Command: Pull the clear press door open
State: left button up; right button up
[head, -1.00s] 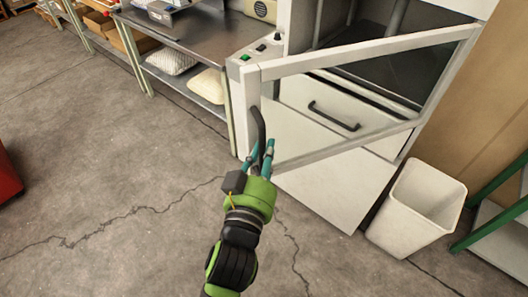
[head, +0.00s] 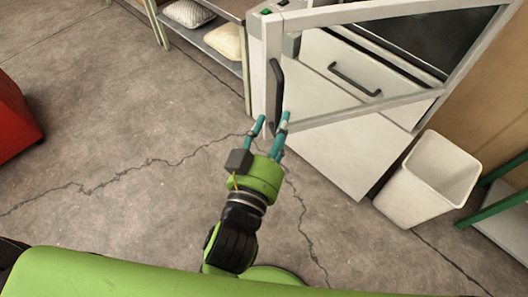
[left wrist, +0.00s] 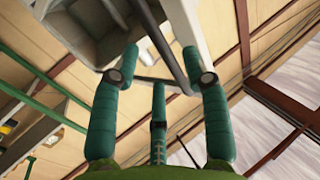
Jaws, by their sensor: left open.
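The clear press door (head: 395,12) is a pale frame with a see-through panel. It stands out at an angle from the press front, its free edge at the left. Its black upright handle (head: 276,92) is on that free edge. My left gripper (head: 272,122) is open and empty, with teal fingers just below and in front of the handle. In the left wrist view the spread fingers (left wrist: 160,65) point toward the dark handle bar (left wrist: 166,48), which crosses beyond and between them. I cannot tell whether any finger touches it. My right gripper is out of view.
A white drawer (head: 330,55) with a dark pull is behind the door. A white bin (head: 425,185) stands right of the press, near a green-framed rack (head: 495,205). A shelf with pillows (head: 188,12) is at upper left, a red box (head: 12,120) at left. The floor between is clear.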

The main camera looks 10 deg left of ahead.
pick_arm(q)
jog(key=s+a, duration=0.1)
jog(key=s, duration=0.6)
jog(key=shift+a, duration=0.25)
